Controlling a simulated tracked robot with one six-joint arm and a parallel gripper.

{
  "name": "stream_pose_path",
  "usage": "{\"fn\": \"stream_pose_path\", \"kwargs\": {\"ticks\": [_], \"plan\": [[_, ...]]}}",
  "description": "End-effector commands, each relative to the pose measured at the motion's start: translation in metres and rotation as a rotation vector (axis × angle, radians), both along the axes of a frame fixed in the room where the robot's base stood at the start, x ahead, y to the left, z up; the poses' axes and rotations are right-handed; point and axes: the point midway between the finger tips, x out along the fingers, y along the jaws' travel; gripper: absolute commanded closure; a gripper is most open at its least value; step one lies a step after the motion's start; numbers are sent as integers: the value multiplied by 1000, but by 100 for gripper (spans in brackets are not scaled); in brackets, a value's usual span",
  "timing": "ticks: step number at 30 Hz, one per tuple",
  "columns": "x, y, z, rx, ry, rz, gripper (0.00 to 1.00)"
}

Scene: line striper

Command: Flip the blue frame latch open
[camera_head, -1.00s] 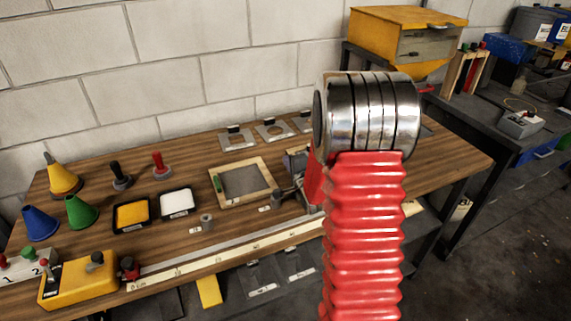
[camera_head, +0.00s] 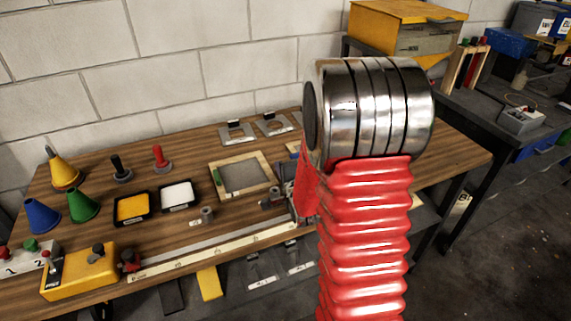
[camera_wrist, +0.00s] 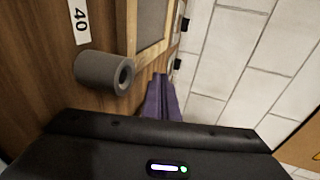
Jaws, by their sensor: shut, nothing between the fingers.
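My gripper (camera_wrist: 160,80) shows in the wrist view as two purple fingers side by side, shut and empty. The blue latch cannot be made out in the wrist view. In the head view my red-sleeved arm covers most of the gripper, which is near the right side of the mesh frame.
A wooden mesh frame (camera_head: 242,175) with a green latch (camera_head: 217,179) lies left of my gripper. A grey cylinder (camera_wrist: 103,70) is close to my gripper. A long ruler (camera_head: 220,251) runs along the bench front. Metal plates (camera_head: 237,133) lie near the wall.

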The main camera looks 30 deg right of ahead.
Motion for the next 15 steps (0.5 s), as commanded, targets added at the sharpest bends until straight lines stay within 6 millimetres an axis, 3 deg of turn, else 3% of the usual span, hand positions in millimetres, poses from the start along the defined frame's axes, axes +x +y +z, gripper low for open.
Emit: {"fn": "stream_pose_path", "kwargs": {"ticks": [6,15], "plan": [[-19,26,11,-1,-1,4,100],[-36,46,18,0,-1,2,100]]}}
